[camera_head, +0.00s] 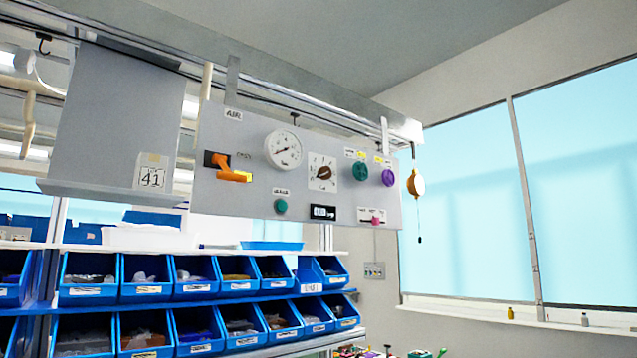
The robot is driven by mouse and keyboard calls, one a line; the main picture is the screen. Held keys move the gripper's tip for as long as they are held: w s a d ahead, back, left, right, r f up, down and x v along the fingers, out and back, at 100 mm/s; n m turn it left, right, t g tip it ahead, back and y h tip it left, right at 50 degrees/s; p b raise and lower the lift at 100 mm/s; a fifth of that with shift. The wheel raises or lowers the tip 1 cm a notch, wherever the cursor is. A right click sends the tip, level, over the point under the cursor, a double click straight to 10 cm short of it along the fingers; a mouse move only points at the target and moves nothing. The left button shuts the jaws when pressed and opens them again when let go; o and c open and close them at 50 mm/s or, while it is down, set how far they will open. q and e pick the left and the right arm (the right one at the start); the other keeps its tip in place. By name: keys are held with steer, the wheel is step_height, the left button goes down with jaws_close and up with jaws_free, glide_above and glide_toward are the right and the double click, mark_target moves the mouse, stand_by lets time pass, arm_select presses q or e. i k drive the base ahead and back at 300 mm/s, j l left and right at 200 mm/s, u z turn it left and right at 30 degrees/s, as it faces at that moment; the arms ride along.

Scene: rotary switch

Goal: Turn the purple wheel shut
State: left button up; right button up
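The purple wheel (387,177) is a small round knob near the right end of a grey hanging control panel (240,200). A green wheel (360,171) sits just to its left, with small labels above both. How far the purple wheel is turned cannot be told at this size. Neither of my grippers shows in the head view.
The panel also carries an orange lever (232,175), a dial gauge (283,149), a rotary switch (323,172) and a pink knob (375,220). An orange pendant (415,183) hangs beside its right edge. Blue bins (145,292) stand on shelves below. Windows (580,180) are at right.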

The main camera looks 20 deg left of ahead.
mark_target(388, 177)
steer(key=u, duration=0.15)
steer(key=i+l, duration=0.7)
steer(key=l+u, duration=0.05)
steer(key=l, duration=0.05)
